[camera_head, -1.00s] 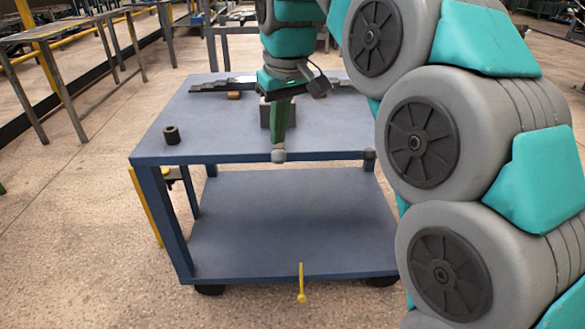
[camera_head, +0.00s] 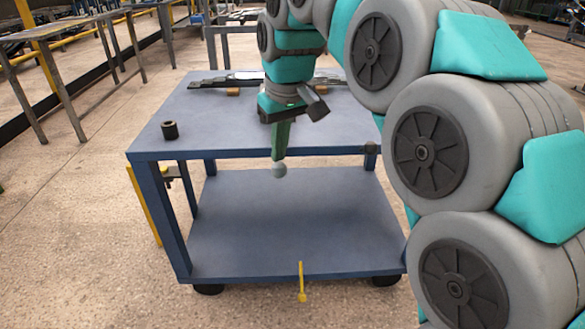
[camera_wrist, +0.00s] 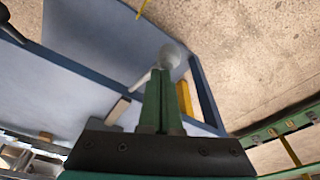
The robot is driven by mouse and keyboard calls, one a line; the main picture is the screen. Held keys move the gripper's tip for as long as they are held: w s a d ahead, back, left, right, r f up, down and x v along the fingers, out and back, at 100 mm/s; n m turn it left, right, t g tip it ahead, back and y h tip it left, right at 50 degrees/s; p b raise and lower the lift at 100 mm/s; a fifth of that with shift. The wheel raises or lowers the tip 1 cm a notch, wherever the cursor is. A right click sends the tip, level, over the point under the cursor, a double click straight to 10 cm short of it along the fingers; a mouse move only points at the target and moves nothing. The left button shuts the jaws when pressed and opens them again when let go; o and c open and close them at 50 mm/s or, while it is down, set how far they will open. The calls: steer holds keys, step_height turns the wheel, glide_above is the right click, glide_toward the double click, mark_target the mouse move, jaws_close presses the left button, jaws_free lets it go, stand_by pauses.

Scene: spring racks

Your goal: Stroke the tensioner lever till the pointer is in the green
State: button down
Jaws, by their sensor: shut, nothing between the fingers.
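My gripper (camera_head: 281,160) points down at the front edge of a blue cart, its green fingers shut with nothing between them. A grey ball knob (camera_head: 279,170) sits at the fingertips, seemingly the end of the tensioner lever. In the wrist view the same knob (camera_wrist: 172,56) shows just beyond the fingertips (camera_wrist: 160,75). A pale rod (camera_wrist: 141,82) runs from near it toward the lower left. I cannot tell whether the fingers touch the knob. The tensioner's body is largely hidden behind my arm. I cannot make out the pointer or any green band.
The blue cart (camera_head: 215,130) carries a dark hollow cylinder (camera_head: 170,130) at left and a long dark spring (camera_head: 215,82) on small wooden blocks at the back. Its lower shelf (camera_head: 290,220) is clear. A yellow handle (camera_head: 302,285) stands at the shelf's front.

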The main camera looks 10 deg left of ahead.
steer(key=shift+f+b, duration=2)
steer(key=shift+f, duration=4.25)
step_height(320, 180, up, 18)
steer(key=p, duration=0.8)
steer(key=shift+s+r+p, duration=0.1)
steer(key=shift+r+p, duration=0.1)
steer(key=shift+p, duration=0.2)
steer(key=shift+f, duration=0.1)
steer(key=s+d+f+m+g+h, duration=0.1)
steer(key=s+d+f+m, duration=0.1)
steer(key=s+d+f, duration=0.35)
steer(key=s+d+f+m, duration=0.2)
steer(key=s+d+f, duration=0.1)
steer(key=s+d, duration=0.55)
steer(key=s+d+f+m+g+h, duration=0.15)
steer(key=s+d+f, duration=0.3)
steer(key=d, duration=0.45)
steer(key=s+d+f+m, duration=0.1)
steer(key=s+d+f, duration=0.1)
steer(key=s, duration=0.3)
steer(key=s+d+f+m, duration=0.2)
steer(key=s+f, duration=0.2)
steer(key=s, duration=0.2)
steer(key=shift+d+f+g+y, duration=0.25)
steer(key=shift+g+y, duration=0.2)
